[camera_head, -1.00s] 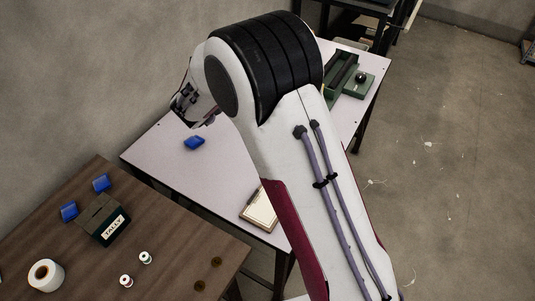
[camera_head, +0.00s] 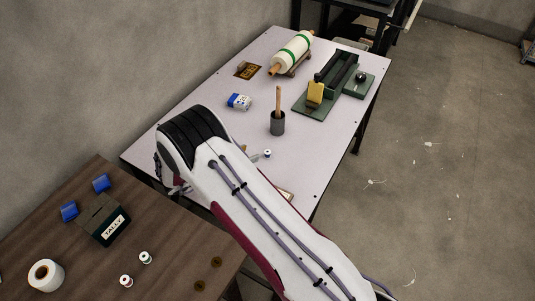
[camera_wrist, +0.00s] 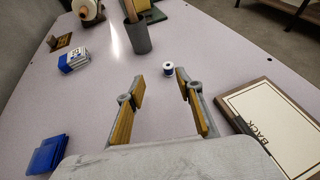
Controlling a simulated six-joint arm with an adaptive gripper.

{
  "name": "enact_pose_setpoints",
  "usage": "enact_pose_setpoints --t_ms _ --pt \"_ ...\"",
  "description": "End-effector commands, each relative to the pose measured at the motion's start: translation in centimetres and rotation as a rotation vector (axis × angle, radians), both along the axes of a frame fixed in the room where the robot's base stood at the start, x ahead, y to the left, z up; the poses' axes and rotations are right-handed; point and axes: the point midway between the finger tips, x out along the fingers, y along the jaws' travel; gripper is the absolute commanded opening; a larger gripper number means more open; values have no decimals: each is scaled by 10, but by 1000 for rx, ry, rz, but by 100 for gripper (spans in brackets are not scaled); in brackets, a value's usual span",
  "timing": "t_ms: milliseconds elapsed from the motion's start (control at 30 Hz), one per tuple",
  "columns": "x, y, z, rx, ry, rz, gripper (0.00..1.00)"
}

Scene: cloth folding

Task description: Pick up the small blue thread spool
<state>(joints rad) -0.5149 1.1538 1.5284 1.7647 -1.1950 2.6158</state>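The small blue thread spool (camera_wrist: 168,69) stands upright on the pale table in the wrist view, with white ends and a dark blue band. In the head view, a small spool (camera_head: 267,153) shows just right of my arm. My gripper (camera_wrist: 160,84) is open and empty, its two yellow-padded fingers spread apart. The spool lies ahead of the fingertips, in line with the gap and nearer the right finger, apart from both. In the head view my arm hides most of the gripper.
A dark cup (camera_wrist: 139,39) with a stick stands beyond the spool. A brown table (camera_head: 62,250) holds a tally box and white spools. The table around the spool is clear.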

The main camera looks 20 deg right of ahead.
Motion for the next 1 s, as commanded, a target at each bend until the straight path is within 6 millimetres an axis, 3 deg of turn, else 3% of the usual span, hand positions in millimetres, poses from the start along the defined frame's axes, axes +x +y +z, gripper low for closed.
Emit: enact_pose_setpoints --t_ms 267,633,1000 --pt "-17 -4 -15 -12 -38 -77 36" --pt "-16 -7 -16 -12 -37 -76 36" --pt "-6 -26 -25 -13 -37 -75 36"
